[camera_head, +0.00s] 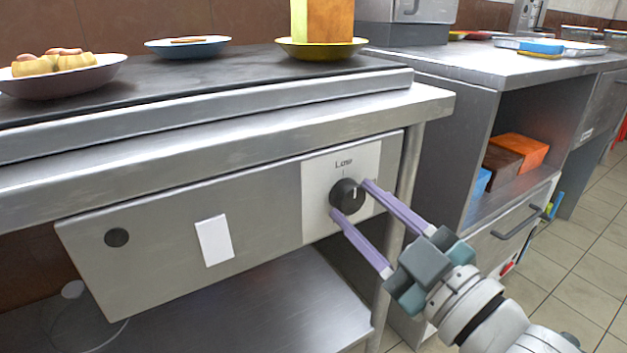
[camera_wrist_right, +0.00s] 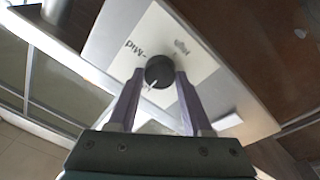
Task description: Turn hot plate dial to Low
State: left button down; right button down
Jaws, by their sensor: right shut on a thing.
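The hot plate dial (camera_head: 346,194) is a round black knob on a white plate (camera_head: 317,208) on the grey front panel. The word Low stands above it in the head view. The dial's white pointer mark is on its upper right, a little to the right of the Low tick. My right gripper (camera_head: 350,199) is shut on the dial, with one purple finger on each side. In the right wrist view the dial (camera_wrist_right: 159,71) sits between the fingertips (camera_wrist_right: 160,75), with Mid and High readable around it. My left gripper is not in view.
A grey worktop (camera_head: 430,100) overhangs the panel. A black surface above holds a bowl of food (camera_head: 58,78), a blue plate (camera_head: 188,47) and a yellow plate (camera_head: 322,50) with an orange block. A lower shelf (camera_head: 250,310) lies below. Tiled floor is open at right.

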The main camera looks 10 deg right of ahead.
jog(key=shift+c, duration=1.6)
grip_release()
jog(key=shift+s+d, duration=0.1)
jog(key=shift+s, duration=0.25)
jog(key=p+v, duration=0.2)
jog(key=v, duration=0.7)
jog(key=shift+s+d, duration=0.1)
